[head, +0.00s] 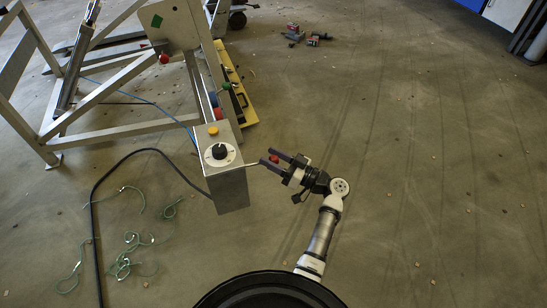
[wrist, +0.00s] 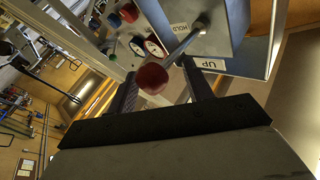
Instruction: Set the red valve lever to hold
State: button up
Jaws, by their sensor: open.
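The red valve lever has a round red knob (wrist: 152,78) on a grey rod, which runs from the side of the metal control box (head: 229,187). The knob also shows in the head view (head: 275,159). My gripper (head: 266,157) is open at the right of the box, with its two dark fingers on either side of the knob. Whether a finger touches it I cannot tell. In the wrist view, a HOLD label (wrist: 177,25) and an UP label (wrist: 209,64) are on the box, and the rod crosses between them.
The box top carries a black rotary knob (head: 219,151) and a yellow button (head: 213,131). A metal frame (head: 115,127) stands at the left. A black cable (head: 93,215) and green cords (head: 128,258) lie on the floor. The floor at the right is largely clear.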

aim_at(273, 157)
notch_tip(273, 157, up, 20)
dwell(0.5)
